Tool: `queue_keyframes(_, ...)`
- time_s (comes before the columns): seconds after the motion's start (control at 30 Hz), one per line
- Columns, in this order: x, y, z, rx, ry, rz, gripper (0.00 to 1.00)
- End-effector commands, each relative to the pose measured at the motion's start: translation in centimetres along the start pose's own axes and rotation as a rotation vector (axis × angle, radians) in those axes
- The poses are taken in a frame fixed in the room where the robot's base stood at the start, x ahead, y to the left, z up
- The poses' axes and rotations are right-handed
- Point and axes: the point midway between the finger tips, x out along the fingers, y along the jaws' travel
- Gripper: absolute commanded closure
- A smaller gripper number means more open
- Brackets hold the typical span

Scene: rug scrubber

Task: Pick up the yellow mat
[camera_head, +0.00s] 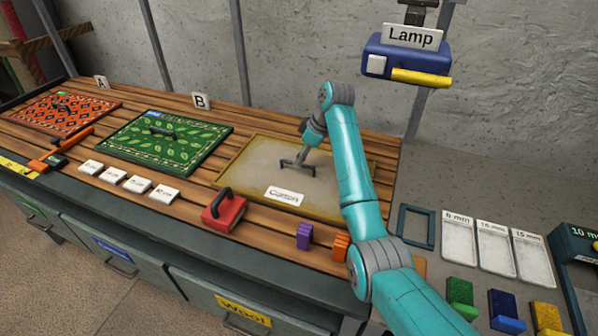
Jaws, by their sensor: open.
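The yellow mat (237,161) lies flat on the wooden slats in the middle of the bench. It has a yellow-gold border and a greyish-beige field, with a white "Cotton" label near its front edge. My gripper (297,165) is over the middle of this mat, where a dark handle would sit. The gripper's fingers and any handle overlap in the view, so I cannot tell whether they touch. My gripper is open. My teal arm covers the mat's right side.
A green leaf-patterned mat (190,150) and an orange patterned mat (45,112) lie to the left. A red block with a handle (224,211) and purple piece (304,236) stand in front. A blue lamp (405,60) hangs at upper right. White trays (497,250) are at right.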

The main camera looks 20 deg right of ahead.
Motion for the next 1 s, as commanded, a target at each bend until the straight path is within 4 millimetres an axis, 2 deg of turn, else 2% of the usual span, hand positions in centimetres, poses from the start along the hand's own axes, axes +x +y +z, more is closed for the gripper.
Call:
queue_keyframes(0.2,3.0,0.4,0.2,0.002,-0.002,-0.002,0.54)
queue_keyframes(0.37,4.5,0.4,0.2,0.001,-0.001,-0.001,0.54)
queue_keyframes(1.0,5.0,0.4,0.3,0.000,0.000,0.000,0.54)
